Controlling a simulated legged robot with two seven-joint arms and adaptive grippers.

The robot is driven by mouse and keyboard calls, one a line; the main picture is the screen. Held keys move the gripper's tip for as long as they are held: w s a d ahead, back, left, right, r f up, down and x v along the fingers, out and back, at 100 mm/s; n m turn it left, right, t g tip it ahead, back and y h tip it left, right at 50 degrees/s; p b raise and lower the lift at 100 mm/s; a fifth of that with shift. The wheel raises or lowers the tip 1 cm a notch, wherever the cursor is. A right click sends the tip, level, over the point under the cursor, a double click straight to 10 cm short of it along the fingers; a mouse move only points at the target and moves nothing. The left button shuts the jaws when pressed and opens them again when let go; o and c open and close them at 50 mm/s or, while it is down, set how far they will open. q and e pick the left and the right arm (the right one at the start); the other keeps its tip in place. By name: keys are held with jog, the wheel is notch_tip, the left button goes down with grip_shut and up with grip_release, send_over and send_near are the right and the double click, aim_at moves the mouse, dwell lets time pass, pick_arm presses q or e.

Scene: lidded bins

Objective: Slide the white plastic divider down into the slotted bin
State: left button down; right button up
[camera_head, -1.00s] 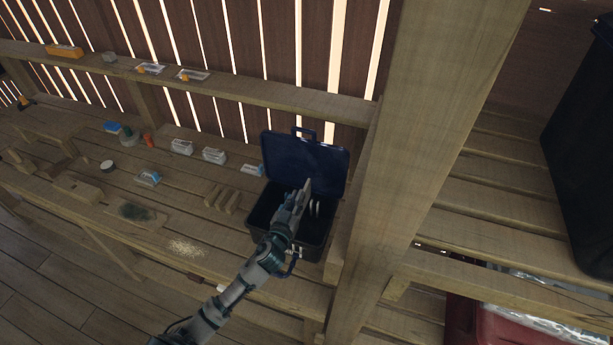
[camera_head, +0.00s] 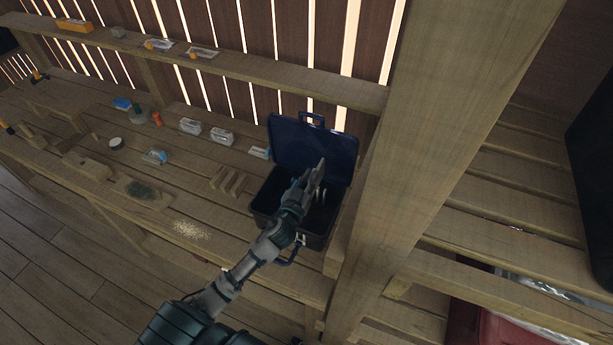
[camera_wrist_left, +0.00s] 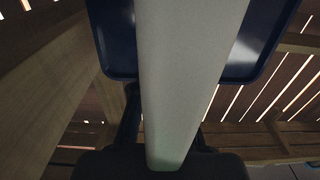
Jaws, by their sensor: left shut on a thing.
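The white plastic divider (camera_wrist_left: 190,75) fills the middle of the left wrist view as a long pale panel, its lower end near the dark gripper parts. My left gripper (camera_head: 305,183) is shut on it, above the open bin (camera_head: 268,200). In the head view the hand hides most of the divider, so its depth relative to the slots cannot be told. The bin is dark blue, with its lid (camera_head: 303,148) tipped back; the lid also shows behind the divider in the left wrist view (camera_wrist_left: 117,40). My right gripper is out of view.
Pale upright pieces (camera_head: 321,196) show inside the bin on the right. A thick wooden post (camera_head: 425,130) stands close to the bin's right. Wooden blocks (camera_head: 228,181) and small boxes (camera_head: 221,136) lie on the bench to the left.

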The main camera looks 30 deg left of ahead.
pick_arm(q)
notch_tip(320, 180, down, 6)
jog(key=b, duration=0.4)
jog(key=shift+d+f, duration=0.1)
jog(key=shift+d, duration=0.05)
jog(key=shift+s+f+b, duration=0.25)
jog(key=shift+s+b, duration=0.05)
jog(key=shift+b, duration=0.15)
jog(key=shift+d, duration=0.1)
jog(key=shift+f, duration=0.1)
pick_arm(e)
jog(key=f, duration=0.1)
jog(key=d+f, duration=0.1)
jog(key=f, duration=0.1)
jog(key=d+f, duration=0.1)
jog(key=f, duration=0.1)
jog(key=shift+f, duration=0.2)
pick_arm(q)
jog(key=shift+w+d, duration=0.1)
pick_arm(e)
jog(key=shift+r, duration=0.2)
